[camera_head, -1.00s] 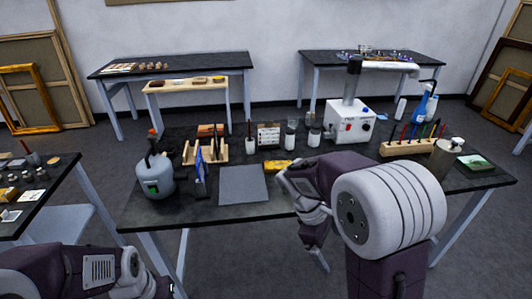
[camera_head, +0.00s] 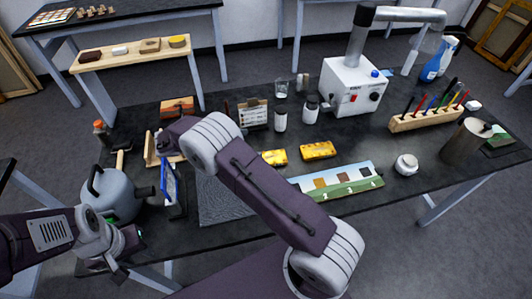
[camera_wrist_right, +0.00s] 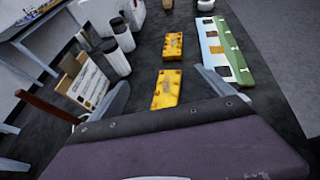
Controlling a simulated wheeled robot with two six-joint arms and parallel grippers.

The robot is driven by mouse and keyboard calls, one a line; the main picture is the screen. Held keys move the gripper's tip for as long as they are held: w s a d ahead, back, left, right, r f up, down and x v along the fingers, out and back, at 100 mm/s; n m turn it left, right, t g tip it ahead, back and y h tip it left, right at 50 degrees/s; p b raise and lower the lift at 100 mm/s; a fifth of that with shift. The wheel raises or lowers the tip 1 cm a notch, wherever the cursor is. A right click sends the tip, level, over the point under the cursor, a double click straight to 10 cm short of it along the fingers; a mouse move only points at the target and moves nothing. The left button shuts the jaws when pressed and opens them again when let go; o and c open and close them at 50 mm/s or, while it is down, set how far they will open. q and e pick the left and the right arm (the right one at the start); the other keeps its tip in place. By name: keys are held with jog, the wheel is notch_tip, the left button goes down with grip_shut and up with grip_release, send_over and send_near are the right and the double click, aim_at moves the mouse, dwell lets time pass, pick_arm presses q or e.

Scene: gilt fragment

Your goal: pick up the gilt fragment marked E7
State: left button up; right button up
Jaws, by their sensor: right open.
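Two yellow-gold blocks lie flat on the dark table in the head view: a left one (camera_head: 273,157) and a right one (camera_head: 318,150). In the right wrist view they show as a nearer block (camera_wrist_right: 166,89) and a farther block (camera_wrist_right: 173,46). Their markings are too small to read, so I cannot tell which is E7. My right gripper (camera_wrist_right: 162,80) is open and empty, its fingers apart to either side of the nearer block in the picture. My left gripper (camera_head: 122,258) is low at the left near the table's front edge; its jaws are unclear.
A grey kettle-like vessel (camera_head: 112,195) stands at left; a brush rack (camera_head: 430,117) is at right.

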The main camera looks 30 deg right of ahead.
jog(key=s, duration=0.1)
send_near(268, 158)
jog(key=shift+w+x, duration=0.25)
jog(key=shift+x, duration=0.8)
jog(key=shift+s+d+f+p, duration=0.15)
jog(key=shift+s+d+p, duration=0.05)
jog(key=shift+d+p, duration=0.1)
jog(key=p+x, duration=0.1)
jog(key=x, duration=0.5)
jog(key=shift+d+p, duration=0.15)
jog(key=shift+p, duration=0.15)
jog(key=c, duration=1.8)
pick_arm(q)
notch_tip(268, 158, up, 2)
jog(key=shift+s+r, duration=0.1)
